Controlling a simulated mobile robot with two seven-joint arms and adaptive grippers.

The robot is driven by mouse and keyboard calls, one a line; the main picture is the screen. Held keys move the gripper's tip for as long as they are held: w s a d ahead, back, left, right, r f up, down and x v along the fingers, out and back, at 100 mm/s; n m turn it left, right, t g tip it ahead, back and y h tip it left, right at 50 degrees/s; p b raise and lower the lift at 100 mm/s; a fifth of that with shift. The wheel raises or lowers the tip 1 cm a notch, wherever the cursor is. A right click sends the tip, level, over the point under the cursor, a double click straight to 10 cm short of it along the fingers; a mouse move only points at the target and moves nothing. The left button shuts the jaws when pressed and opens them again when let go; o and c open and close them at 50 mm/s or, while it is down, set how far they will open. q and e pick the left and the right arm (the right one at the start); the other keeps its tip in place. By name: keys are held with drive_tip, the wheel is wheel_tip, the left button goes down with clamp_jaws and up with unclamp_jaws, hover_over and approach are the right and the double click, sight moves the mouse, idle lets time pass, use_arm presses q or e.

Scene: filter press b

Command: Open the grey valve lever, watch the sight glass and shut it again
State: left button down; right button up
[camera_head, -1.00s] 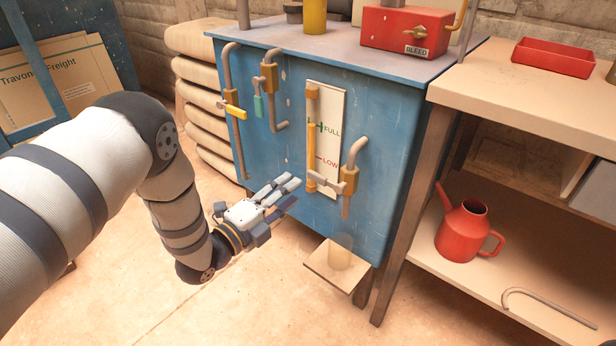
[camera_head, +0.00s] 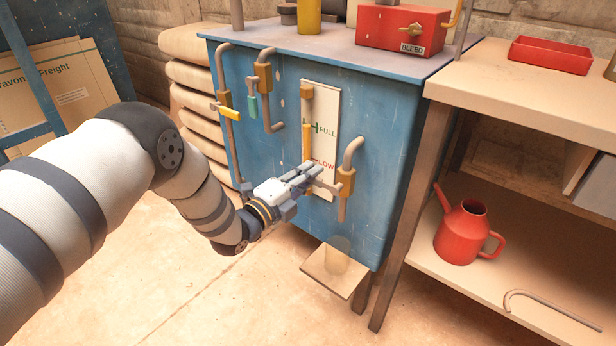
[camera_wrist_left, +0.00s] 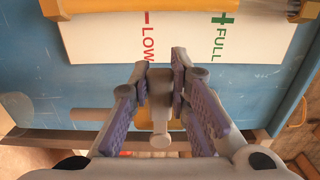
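The grey valve lever (camera_head: 329,185) sticks out leftward from a brass valve body (camera_head: 346,182) on the blue tank's front. My left gripper (camera_head: 312,178) is at the lever. In the left wrist view the lever (camera_wrist_left: 160,118) lies between the two purple-padded fingers, which stand apart with a narrow gap on each side. Whether a pad touches it I cannot tell. The sight glass (camera_head: 307,143) is a yellow-filled tube on a white board marked FULL and LOW; my gripper covers its lower end. My right gripper is not in view.
A small shelf with a clear cup (camera_head: 335,262) sits below the valve. A bench with a red can (camera_head: 463,232) stands right.

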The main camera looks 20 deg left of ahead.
use_arm(q)
drive_tip(key=shift+f, duration=0.1)
drive_tip(key=shift+s+d+f+n+b, duration=0.1)
drive_tip(key=shift+d+f+n+b, duration=0.15)
drive_tip(key=shift+f+n, duration=0.75)
drive_tip(key=shift+s+d+f+n+b, duration=0.15)
drive_tip(key=shift+f+n, duration=0.25)
drive_tip(key=shift+n, duration=1.05)
drive_tip(key=shift+s+d+f+n+b, duration=0.1)
drive_tip(key=shift+d+f+n+b, duration=0.15)
drive_tip(key=shift+f+n, duration=0.75)
drive_tip(key=shift+r+n, duration=0.25)
drive_tip(key=shift+n, duration=0.1)
drive_tip(key=c, duration=1.5)
unclamp_jaws()
drive_tip(key=v, duration=1.2)
drive_tip(key=shift+r, duration=0.1)
